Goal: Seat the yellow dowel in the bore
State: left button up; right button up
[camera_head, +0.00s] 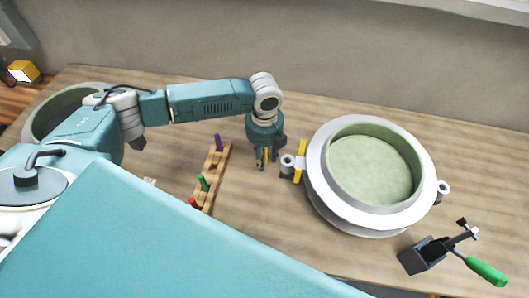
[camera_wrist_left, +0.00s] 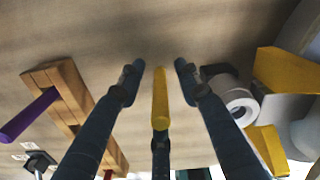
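The yellow dowel (camera_head: 265,154) is in my left gripper (camera_head: 263,164), above the table between the peg rack and the mould. In the left wrist view the dowel (camera_wrist_left: 160,98) stands between the fingers of the gripper (camera_wrist_left: 159,82), its near end by the lower finger; contact with the two upper fingers is hard to make out. The white ring-shaped lug with the bore (camera_head: 287,161) is on the left side of the round mould (camera_head: 325,195), just right of the gripper. The lug also shows in the left wrist view (camera_wrist_left: 240,104); dowel and lug are apart. My right gripper is not in view.
The wooden peg rack (camera_head: 222,158) with purple, green and red pegs stands left of the gripper. Another mould (camera_head: 55,105) is far left.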

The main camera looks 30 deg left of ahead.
pick_arm(q)
jog(key=shift+f, duration=0.15)
grip_shut()
notch_tip(320, 180, up, 20)
jog(key=b, duration=0.3)
jog(key=s+d+n, duration=0.2)
jog(key=s+n, duration=0.4)
jog(key=n, duration=0.8)
jog(key=s+d+n, duration=0.1)
jog(key=s+n, duration=0.5)
jog(key=n, duration=0.8)
jog(key=shift+d+n, duration=0.3)
jog(key=shift+d, duration=0.05)
